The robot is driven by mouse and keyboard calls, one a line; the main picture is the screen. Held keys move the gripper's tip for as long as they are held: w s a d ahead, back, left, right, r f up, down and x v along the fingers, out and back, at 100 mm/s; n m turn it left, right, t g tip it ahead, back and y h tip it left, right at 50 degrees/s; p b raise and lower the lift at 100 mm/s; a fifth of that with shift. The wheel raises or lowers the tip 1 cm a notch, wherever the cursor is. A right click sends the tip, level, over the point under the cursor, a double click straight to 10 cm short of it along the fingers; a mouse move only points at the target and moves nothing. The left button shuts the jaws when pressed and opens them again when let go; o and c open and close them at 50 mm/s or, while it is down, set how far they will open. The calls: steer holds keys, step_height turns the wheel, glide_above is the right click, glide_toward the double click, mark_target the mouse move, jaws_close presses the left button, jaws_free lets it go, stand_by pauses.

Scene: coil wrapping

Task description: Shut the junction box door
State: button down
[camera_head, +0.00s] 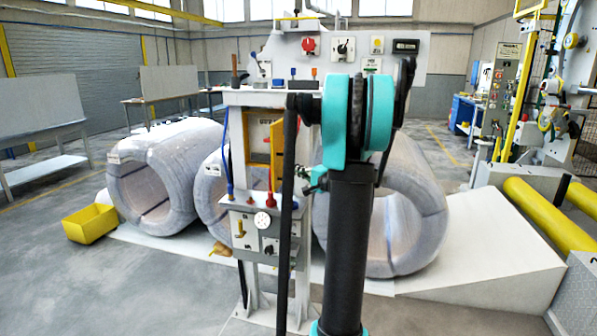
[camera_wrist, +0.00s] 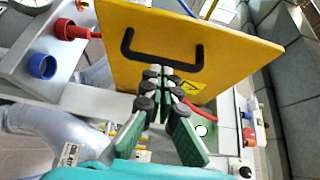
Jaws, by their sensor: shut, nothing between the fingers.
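The junction box door is a yellow panel (camera_wrist: 195,32) with a black bar handle (camera_wrist: 160,58) and a warning label in the wrist view. In the head view the door (camera_head: 277,152) stands open, seen nearly edge-on at the right side of the box (camera_head: 258,138), whose inside partly shows. My gripper (camera_wrist: 160,78) is shut and empty, with its fingertips in front of the door just below the handle. I cannot tell whether they touch it. My arm hides most of the gripper in the head view.
A control box (camera_head: 266,232) with switches sits below the junction box, with a red plug (camera_head: 269,200) on top. A panel with knobs (camera_head: 345,50) stands above. Large wrapped coils (camera_head: 150,170) lie behind the stand. A yellow bin (camera_head: 90,223) is on the floor at left.

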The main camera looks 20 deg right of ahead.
mark_target(275, 168)
steer(key=w+a+m+h, duration=0.1)
steer(key=a, duration=0.1)
steer(key=w+a+m+h, duration=0.1)
steer(key=a+h, duration=0.1)
steer(key=w+a+m+t+h, duration=0.1)
steer(key=a, duration=0.1)
steer(key=shift+a+h, duration=0.3)
steer(key=shift+a, duration=0.1)
steer(key=w+a+m+g+h, duration=0.2)
steer(key=w+h, duration=0.3)
steer(key=w, duration=0.3)
steer(key=w+a+m+g+h, duration=0.1)
steer(key=w+a+m+h, duration=0.3)
steer(key=w, duration=0.5)
steer(key=w+a+m+g+h, duration=0.2)
steer(key=w+m+h, duration=0.3)
steer(key=w, duration=0.3)
steer(key=shift+w+a+g+h, duration=0.3)
steer(key=shift+a+h, duration=0.2)
steer(key=shift+a, duration=0.15)
